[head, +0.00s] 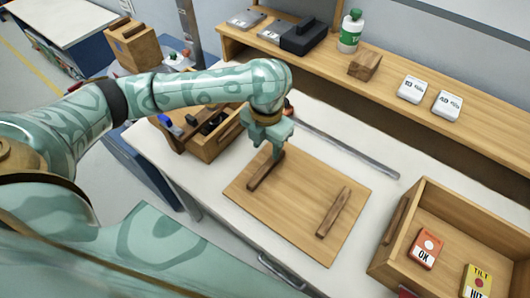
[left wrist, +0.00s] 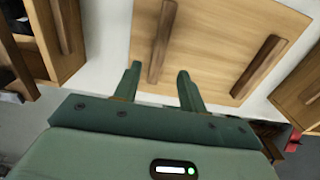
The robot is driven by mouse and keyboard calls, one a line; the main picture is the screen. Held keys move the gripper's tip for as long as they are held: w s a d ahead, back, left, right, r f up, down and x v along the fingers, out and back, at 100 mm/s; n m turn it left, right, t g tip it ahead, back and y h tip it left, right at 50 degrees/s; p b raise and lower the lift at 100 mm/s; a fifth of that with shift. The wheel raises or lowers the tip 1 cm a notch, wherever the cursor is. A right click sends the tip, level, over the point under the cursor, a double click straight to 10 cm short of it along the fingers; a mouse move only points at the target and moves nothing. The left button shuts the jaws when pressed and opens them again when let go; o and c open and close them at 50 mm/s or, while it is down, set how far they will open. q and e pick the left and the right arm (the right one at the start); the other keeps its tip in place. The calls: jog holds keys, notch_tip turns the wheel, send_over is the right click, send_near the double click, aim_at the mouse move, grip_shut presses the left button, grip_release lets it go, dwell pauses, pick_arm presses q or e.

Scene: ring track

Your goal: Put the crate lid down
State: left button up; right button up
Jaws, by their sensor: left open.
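The crate lid (head: 293,218) is a flat square wooden board with two dark wooden bars on top. It lies flat on the white bench top, and it also shows in the left wrist view (left wrist: 212,45). My left gripper (head: 276,150) is open at the left bar (head: 264,172). In the left wrist view, the open fingers (left wrist: 160,84) are on either side of the near end of that bar (left wrist: 162,42), with gaps to it. The right bar (head: 333,212) stands free. My right gripper is not in view.
An open wooden crate (head: 458,215) with an orange OK box (head: 427,248) and a yellow box (head: 477,281) stands right of the lid. A wooden tool box (head: 212,146) stands behind left. A metal strip (head: 345,152) lies behind the lid, before a shelf (head: 390,110).

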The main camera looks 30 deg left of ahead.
pick_arm(q)
jog(key=shift+r+p, duration=0.45)
jog(key=shift+r, duration=1.35)
